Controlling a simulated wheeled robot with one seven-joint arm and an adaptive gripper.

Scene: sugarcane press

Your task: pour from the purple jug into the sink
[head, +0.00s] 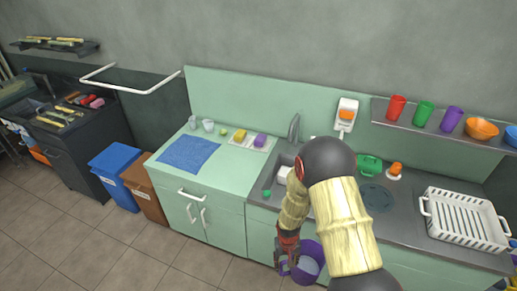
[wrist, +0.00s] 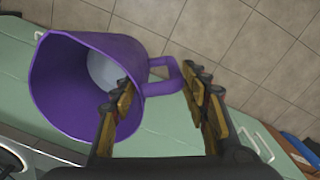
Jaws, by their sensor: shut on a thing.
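The purple jug (head: 318,246) is in front of the sink cabinet in the head view, on the near side of the counter. My gripper (head: 284,262) is at its left side. In the wrist view the jug (wrist: 75,88) fills the left, its mouth facing the camera, with something pale and round inside. Its handle (wrist: 165,75) lies between the fingers of my gripper (wrist: 160,88), which is shut on it. The sink (head: 263,181) is beyond the jug, under the tap (head: 294,127); my arm hides much of the basin.
A white dish rack (head: 463,219) stands on the right counter. A shelf (head: 440,132) above holds cups and bowls. A blue cloth (head: 188,154) lies on the left counter. Blue (head: 116,172) and brown (head: 145,187) bins stand at left. The floor in front is clear.

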